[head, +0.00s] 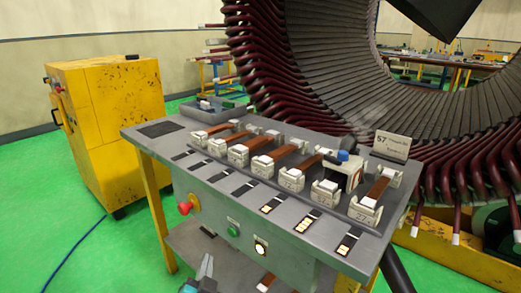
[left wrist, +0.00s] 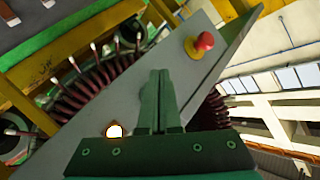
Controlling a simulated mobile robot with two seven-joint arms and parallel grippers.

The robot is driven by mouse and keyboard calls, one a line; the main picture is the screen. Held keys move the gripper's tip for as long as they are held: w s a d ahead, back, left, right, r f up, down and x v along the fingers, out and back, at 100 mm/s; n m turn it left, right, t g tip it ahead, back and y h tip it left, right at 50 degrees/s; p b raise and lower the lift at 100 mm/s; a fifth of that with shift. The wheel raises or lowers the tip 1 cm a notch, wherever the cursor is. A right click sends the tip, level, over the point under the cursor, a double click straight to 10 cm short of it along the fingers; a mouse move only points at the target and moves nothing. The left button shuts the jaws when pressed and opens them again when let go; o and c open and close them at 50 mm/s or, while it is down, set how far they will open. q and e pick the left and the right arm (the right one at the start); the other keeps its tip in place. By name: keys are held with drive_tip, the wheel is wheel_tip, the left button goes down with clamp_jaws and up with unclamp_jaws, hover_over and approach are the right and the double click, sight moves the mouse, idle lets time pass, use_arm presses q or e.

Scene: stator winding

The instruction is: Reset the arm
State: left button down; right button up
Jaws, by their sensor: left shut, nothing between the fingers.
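My left gripper (head: 206,265) shows at the bottom of the head view, low in front of the grey workbench (head: 158,150). In the left wrist view its two green fingers (left wrist: 160,78) are together, with nothing between them. The gripper is below the bench top and apart from the parts on it. The left wrist view shows the bench's grey front panel behind the fingers, with a red knob (left wrist: 204,41) and a lit round button (left wrist: 114,131). My right gripper is not seen.
White blocks with copper-brown bars (head: 268,162) stand in a row on the bench. A lower shelf (head: 215,250) sits under it. A yellow cabinet (head: 120,100) stands left, and the large stator (head: 290,80) rises behind. Green floor (head: 60,180) is open at left.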

use_arm(q)
drive_tip(key=s+a+f+g+h+p, duration=0.1)
drive_tip(key=s+f+g, duration=0.1)
drive_tip(key=s+f, duration=0.45)
drive_tip(key=s+a+f+g+p, duration=0.1)
drive_tip(key=s+f+g, duration=0.2)
drive_tip(key=f, duration=0.7)
drive_tip(key=s+a+f+g+h+p, duration=0.15)
drive_tip(key=s+f, duration=0.25)
drive_tip(key=f, duration=0.4)
drive_tip(key=s+a+f+n+g, duration=0.1)
drive_tip(key=s+f+g, duration=0.1)
drive_tip(key=s, duration=0.6)
drive_tip(key=s+a+f+n+g+p, duration=0.1)
drive_tip(key=s+a+f+g, duration=0.1)
drive_tip(key=s+f, duration=0.3)
drive_tip(key=s+a+f+n+g+y+p, duration=0.1)
drive_tip(key=s+a+f+g, duration=0.1)
drive_tip(key=s, duration=1)
drive_tip(key=shift+f+n, duration=0.3)
drive_tip(key=shift+f, duration=0.4)
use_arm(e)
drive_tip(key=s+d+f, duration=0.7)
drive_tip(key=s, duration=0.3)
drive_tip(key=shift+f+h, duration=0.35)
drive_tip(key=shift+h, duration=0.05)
use_arm(q)
drive_tip(key=shift+w+g, duration=0.1)
drive_tip(key=shift+g, duration=0.15)
